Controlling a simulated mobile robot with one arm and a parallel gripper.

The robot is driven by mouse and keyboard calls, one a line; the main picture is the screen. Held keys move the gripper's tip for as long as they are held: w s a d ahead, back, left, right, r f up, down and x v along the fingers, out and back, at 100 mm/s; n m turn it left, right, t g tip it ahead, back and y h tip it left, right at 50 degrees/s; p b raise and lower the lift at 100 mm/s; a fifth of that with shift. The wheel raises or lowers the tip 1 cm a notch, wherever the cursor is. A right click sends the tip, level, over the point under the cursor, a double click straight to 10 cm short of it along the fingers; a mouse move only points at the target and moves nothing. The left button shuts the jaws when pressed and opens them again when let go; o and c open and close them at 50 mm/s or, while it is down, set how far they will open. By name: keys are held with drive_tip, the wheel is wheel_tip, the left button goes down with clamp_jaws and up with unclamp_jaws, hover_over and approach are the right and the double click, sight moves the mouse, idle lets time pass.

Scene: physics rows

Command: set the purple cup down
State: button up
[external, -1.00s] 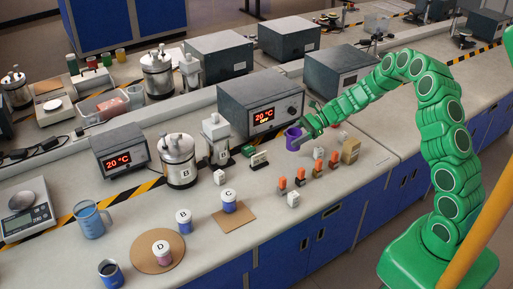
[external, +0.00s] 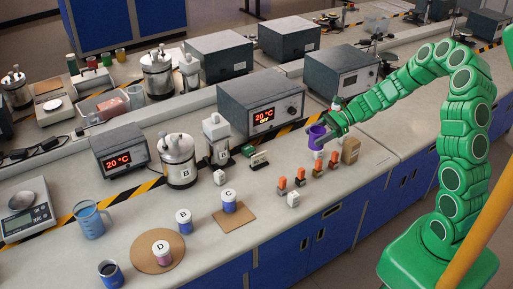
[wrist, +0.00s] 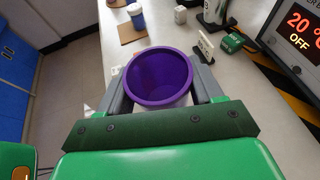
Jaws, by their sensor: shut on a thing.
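The purple cup (external: 316,136) is upright in my gripper in the external view, over the right part of the bench beside several orange-topped blocks. In the wrist view the cup (wrist: 158,77) shows its open rim, and its inside looks empty. My gripper (external: 326,132) is shut on it, with one grey finger on each side of the cup in the wrist view (wrist: 160,88). The cup appears raised above the bench top; the exact gap under it cannot be told.
Orange-topped blocks (external: 300,176), a white block (external: 293,199) and a tan box (external: 350,150) stand close by. A heater box (external: 262,103) reading 20 °C is behind. Bare bench (external: 262,200) lies to the left, near a brown square mat (external: 234,219).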

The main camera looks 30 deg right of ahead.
drive_tip(key=w+d+m+t+h, duration=0.2)
drive_tip(key=d+m+t+h, duration=0.1)
drive_tip(key=d, duration=0.5)
drive_tip(key=w+d+m+t+h, duration=0.3)
drive_tip(key=d+m+t, duration=0.2)
drive_tip(key=d, duration=0.3)
drive_tip(key=shift+w+d+r+m+t, duration=0.15)
drive_tip(key=shift+w+d+m+t, duration=0.2)
drive_tip(key=shift+m, duration=0.25)
drive_tip(key=shift+w+d+f, duration=0.25)
drive_tip(key=shift+w+f, duration=1.4)
drive_tip(key=shift+w, duration=0.6)
drive_tip(key=shift+w+d+f, duration=0.3)
drive_tip(key=shift+w+f, duration=1.35)
drive_tip(key=shift+w, duration=0.65)
drive_tip(key=shift+w+d+f, duration=0.25)
drive_tip(key=shift+w+f, duration=1.4)
drive_tip(key=shift+w, duration=0.6)
drive_tip(key=shift+f, duration=1.55)
drive_tip(key=shift+f, duration=0.15)
